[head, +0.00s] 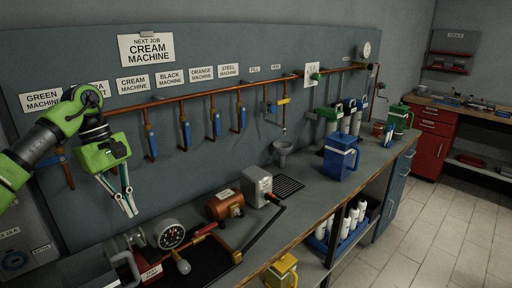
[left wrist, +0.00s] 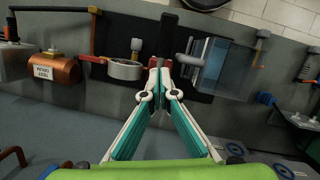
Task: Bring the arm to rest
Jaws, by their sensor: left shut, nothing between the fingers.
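My left arm is green and black and comes in from the left in the head view. Its left gripper (head: 131,210) points down in front of the blue-grey wall panel, above the left end of the bench. In the left wrist view the fingertips of this gripper (left wrist: 160,68) meet, with nothing between them. The gripper appears apart from the bench things below it. My right gripper is not in view.
A pressure gauge (head: 171,235), a copper tank (head: 224,205) and a grey box (head: 258,186) stand on the bench. A copper pipe with several blue-handled valves runs along the panel. A blue jug (head: 340,158) stands farther right. The tiled floor (head: 440,230) at right is clear.

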